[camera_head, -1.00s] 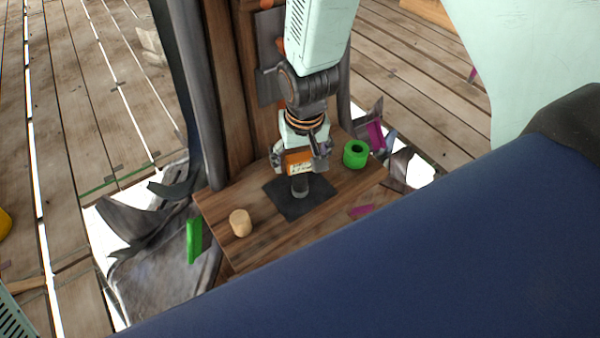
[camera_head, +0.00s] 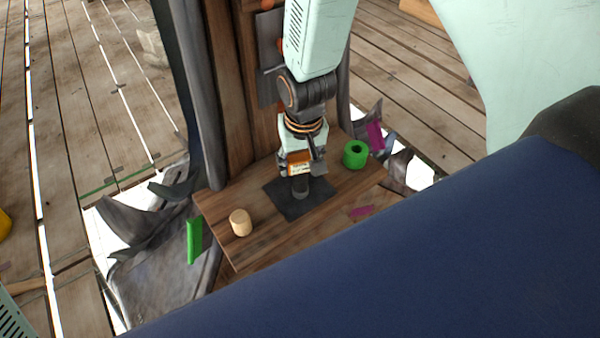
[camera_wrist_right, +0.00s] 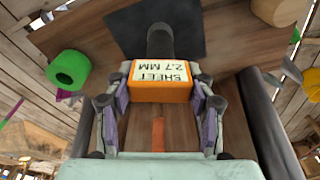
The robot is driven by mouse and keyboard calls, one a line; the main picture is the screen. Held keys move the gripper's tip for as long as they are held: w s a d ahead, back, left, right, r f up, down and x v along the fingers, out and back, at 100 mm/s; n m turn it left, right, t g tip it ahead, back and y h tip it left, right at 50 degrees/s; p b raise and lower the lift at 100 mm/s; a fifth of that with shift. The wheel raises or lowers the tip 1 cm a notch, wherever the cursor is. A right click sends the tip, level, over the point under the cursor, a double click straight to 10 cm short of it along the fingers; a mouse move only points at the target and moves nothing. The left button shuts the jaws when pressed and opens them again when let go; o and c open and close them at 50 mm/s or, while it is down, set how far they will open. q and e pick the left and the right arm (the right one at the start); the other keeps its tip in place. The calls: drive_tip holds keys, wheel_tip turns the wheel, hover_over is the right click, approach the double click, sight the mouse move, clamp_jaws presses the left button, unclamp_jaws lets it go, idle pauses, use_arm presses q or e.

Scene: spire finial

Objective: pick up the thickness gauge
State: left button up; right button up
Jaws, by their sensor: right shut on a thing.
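The thickness gauge is an orange block with a white label reading "SHEET 2.7 MM" (camera_wrist_right: 160,88). In the right wrist view it sits between both fingers of my right gripper (camera_wrist_right: 160,104), which is shut on it. In the head view the gauge (camera_head: 299,168) shows as an orange patch between the fingers of my right gripper (camera_head: 300,172), over the wooden shelf (camera_head: 260,249). A dark grey cylinder (camera_head: 300,188) stands just beyond it on a black mat (camera_head: 284,205). Whether the gauge touches anything below is not clear. My left gripper is out of view.
A green tape roll (camera_head: 355,154) stands on the shelf to the right, and a pale wooden cylinder (camera_head: 240,222) on the left. A wooden post (camera_head: 226,80) rises behind. A large blue surface (camera_head: 400,260) fills the lower right. Bare shelf lies around the mat.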

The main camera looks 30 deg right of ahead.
drive_tip(key=shift+w, duration=0.15)
drive_tip(key=c, duration=0.3)
